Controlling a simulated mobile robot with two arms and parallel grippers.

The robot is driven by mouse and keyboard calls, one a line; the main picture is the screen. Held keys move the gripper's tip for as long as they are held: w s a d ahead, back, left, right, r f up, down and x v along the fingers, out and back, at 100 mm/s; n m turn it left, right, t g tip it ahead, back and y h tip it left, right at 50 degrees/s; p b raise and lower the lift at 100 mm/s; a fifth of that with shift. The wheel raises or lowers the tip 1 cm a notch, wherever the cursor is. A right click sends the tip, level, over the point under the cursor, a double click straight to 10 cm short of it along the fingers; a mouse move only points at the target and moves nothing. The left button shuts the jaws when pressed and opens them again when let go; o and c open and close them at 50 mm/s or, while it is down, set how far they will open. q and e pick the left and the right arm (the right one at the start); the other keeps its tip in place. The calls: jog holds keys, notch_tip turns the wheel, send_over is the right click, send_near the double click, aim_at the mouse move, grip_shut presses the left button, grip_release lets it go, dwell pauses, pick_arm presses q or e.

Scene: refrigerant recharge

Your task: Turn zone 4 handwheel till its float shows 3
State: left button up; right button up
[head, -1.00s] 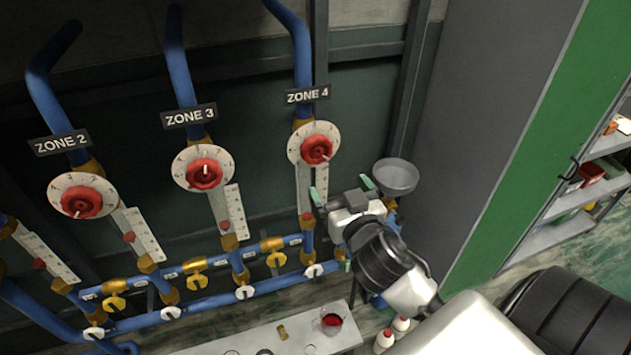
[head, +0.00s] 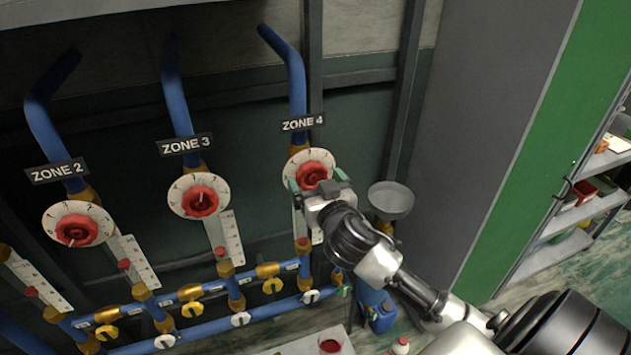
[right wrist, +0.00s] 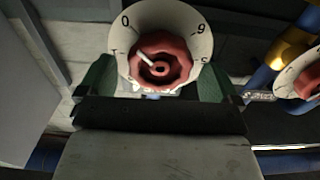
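The zone 4 handwheel (head: 312,172) is a red knob on a white numbered dial, under the ZONE 4 plate (head: 303,123). My right gripper (head: 317,181) is open in front of it, with its green fingertips near the dial's lower part. In the right wrist view the red handwheel (right wrist: 162,60) lies between and beyond the open fingers (right wrist: 156,85), with its white pointer toward the upper left. I cannot tell whether the fingers touch it. The zone 4 red float (head: 303,243) shows low on its gauge; my gripper partly covers the scale. My left gripper is out of view.
The zone 3 handwheel (head: 200,200) and zone 2 handwheel (head: 77,231) are to the left, with blue pipes and yellow valves (head: 190,293) below. A grey funnel (head: 391,199) stands close right of my right gripper. A shelf (head: 585,215) is far right.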

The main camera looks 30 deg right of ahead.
jog(key=c, duration=0.9)
jog(key=shift+o, duration=0.2)
jog(key=n+p, duration=0.1)
jog(key=n, duration=0.1)
jog(key=shift+r+n, duration=0.1)
jog(key=shift+n, duration=0.2)
jog(key=shift+n+p, duration=0.55)
jog(key=shift+n, duration=0.45)
jog(key=n+p, duration=0.1)
jog(key=n, duration=0.2)
jog(key=shift+n+p, duration=0.55)
jog(key=shift+n, duration=0.45)
